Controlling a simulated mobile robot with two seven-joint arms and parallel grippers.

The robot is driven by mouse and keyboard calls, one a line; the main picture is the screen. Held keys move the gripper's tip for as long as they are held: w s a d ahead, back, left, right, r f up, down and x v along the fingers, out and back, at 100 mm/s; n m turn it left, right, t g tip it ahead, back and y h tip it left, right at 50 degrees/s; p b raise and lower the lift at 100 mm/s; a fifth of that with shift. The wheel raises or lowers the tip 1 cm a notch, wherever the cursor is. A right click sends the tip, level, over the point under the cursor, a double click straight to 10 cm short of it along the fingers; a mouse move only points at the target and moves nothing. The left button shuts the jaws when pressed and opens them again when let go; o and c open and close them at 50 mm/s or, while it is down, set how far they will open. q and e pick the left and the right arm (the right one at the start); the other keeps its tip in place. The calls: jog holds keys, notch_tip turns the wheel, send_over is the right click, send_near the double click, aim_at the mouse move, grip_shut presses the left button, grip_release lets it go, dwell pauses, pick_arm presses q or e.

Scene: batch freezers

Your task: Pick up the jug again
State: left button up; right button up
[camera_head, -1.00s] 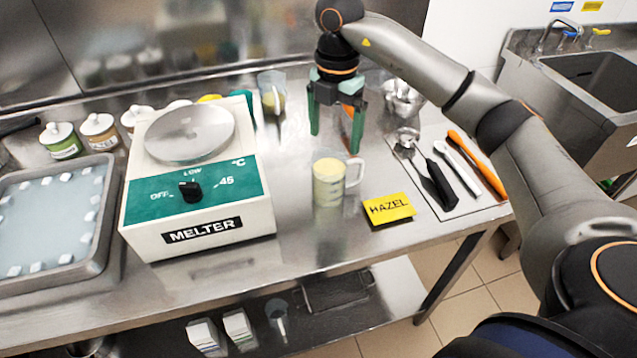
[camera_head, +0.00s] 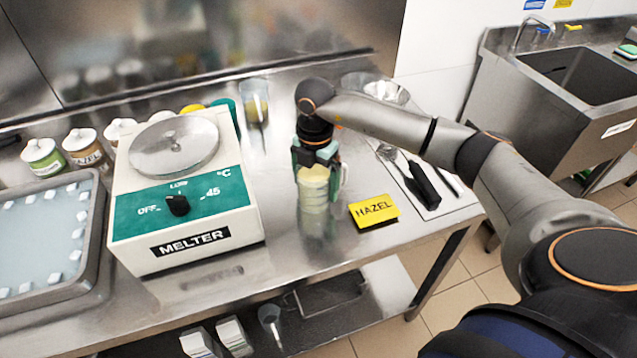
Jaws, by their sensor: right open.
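A clear jug (camera_head: 313,192) with pale yellow contents stands upright on the steel counter, between the melter and the yellow HAZEL card (camera_head: 374,210). My right gripper (camera_head: 318,178) is lowered at the jug, with its fingers around the jug's upper part. The jaws are open. The jug's handle, on its right side, is partly hidden by a finger. I cannot tell whether the fingers touch the jug. My left gripper is not in view.
A white and green melter (camera_head: 185,205) stands close on the left. Another jug (camera_head: 255,102) stands behind, near the back wall. Spatulas (camera_head: 422,185) lie on a mat at the right. The counter in front of the jug is clear.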

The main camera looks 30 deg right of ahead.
jog(key=shift+f, duration=0.25)
jog(key=shift+c, duration=0.4)
jog(key=c, duration=1.5)
